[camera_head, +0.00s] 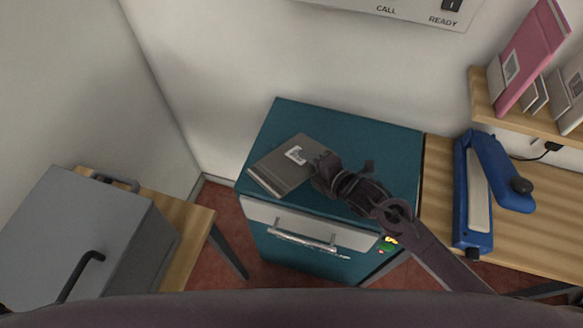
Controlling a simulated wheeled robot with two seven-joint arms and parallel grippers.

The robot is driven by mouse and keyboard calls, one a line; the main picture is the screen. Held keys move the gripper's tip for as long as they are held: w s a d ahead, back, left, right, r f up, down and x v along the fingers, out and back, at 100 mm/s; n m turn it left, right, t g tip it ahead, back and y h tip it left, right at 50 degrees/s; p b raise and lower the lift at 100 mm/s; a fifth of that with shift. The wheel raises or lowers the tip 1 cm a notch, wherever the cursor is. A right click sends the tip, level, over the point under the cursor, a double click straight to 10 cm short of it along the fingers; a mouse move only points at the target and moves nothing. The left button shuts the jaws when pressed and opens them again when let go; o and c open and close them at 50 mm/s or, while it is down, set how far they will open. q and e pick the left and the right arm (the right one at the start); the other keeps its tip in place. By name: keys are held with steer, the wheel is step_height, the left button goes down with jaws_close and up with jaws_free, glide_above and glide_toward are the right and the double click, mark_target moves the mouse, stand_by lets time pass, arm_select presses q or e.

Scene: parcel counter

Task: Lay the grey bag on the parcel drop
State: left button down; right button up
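The grey bag (284,169) is flat, with a white label on its upper face. It is over the left part of the teal top of the parcel drop (345,133), inside its edges as seen from above. I cannot tell whether its underside touches the top. My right gripper (322,172) reaches in from the lower right and is shut on the bag's right edge. The finger under the bag is hidden. My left gripper is not in view.
A grey box with a black handle (75,235) stands on a wooden table at left. A blue device (473,195) lies on the wooden counter at right. A shelf with a pink binder (530,55) is above it. The right part of the teal top is clear behind my arm.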

steer(key=p+v, duration=0.4)
steer(key=v, duration=0.3)
steer(key=shift+a+r+p, duration=0.1)
steer(key=shift+r+p, duration=0.05)
steer(key=shift+p, duration=0.25)
steer(key=shift+s+d, duration=0.35)
steer(key=shift+s, duration=0.05)
steer(key=shift+r+p, duration=0.1)
steer(key=shift+p, duration=0.2)
steer(key=shift+r+p, duration=0.4)
step_height(320, 180, up, 6)
steer(key=s+d+p, duration=0.1)
steer(key=s+p, duration=0.1)
steer(key=p, duration=0.4)
steer(key=shift+d, duration=0.4)
steer(key=shift+s, duration=0.1)
